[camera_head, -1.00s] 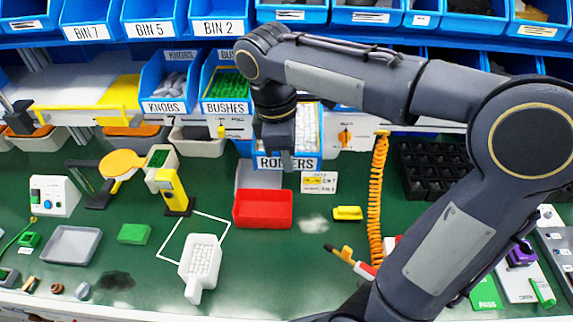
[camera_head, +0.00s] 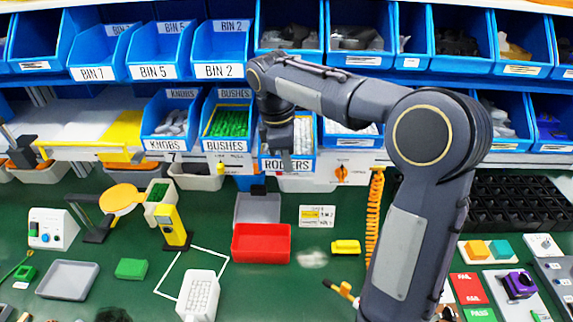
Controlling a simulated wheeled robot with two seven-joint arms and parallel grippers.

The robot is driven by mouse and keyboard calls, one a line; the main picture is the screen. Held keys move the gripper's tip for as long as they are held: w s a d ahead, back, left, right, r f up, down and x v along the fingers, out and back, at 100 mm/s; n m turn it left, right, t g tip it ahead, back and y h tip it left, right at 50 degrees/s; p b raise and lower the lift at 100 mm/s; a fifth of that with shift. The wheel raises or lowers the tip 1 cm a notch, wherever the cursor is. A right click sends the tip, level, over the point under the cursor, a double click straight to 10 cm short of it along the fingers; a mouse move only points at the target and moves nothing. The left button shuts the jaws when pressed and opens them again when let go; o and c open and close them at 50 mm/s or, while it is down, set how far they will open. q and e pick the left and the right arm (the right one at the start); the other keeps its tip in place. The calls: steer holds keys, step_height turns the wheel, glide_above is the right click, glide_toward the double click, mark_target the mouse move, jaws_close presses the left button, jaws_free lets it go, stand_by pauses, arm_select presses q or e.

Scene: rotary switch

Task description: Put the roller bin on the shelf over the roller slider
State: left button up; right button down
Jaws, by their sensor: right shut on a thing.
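The roller bin (camera_head: 306,131) is a blue open-front bin with white rollers in it and a ROLLERS label. It is at the shelf front, right of the bushes bin (camera_head: 226,128), its label slightly lower than the BUSHES label. My right gripper (camera_head: 287,160) comes down over the bin's front and is shut on it, hiding part of the label and contents. The shelf (camera_head: 350,156) has a white front edge. I cannot make out the roller slider behind the bin, nor whether the bin touches the shelf. My left gripper is not in view.
The knobs bin (camera_head: 168,122) stands left of the bushes bin. An upper row of blue bins (camera_head: 220,45) hangs above. Below are a red tray (camera_head: 261,243), a grey tray (camera_head: 68,280) and a coiled orange hose (camera_head: 374,215) on the green bench. My right arm spans the right side.

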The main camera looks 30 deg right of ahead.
steer(key=w+d, duration=0.1)
steer(key=w+d+p, duration=0.1)
steer(key=w, duration=0.1)
steer(key=w+d, duration=0.1)
steer(key=w, duration=0.1)
steer(key=shift+w+d+f, duration=0.1)
steer(key=shift+f, duration=0.1)
steer(key=shift+w+d+f, duration=0.15)
steer(key=shift+w+d, duration=0.2)
steer(key=shift+w, duration=0.2)
steer(key=shift+w+d+f, duration=0.15)
steer(key=shift+w+d, duration=0.2)
steer(key=shift+w, duration=0.2)
steer(key=c, duration=1.5)
jaws_free()
steer(key=shift+o, duration=0.2)
step_height(320, 180, up, 2)
steer(key=shift+r+b, duration=0.25)
steer(key=shift+b, duration=0.05)
steer(key=s+a+r+b, duration=0.3)
steer(key=s+a+r, duration=0.4)
steer(key=s+r, duration=0.3)
steer(key=shift+s+a+r+b, duration=0.2)
steer(key=shift+s+r+b, duration=0.1)
steer(key=shift+s, duration=0.75)
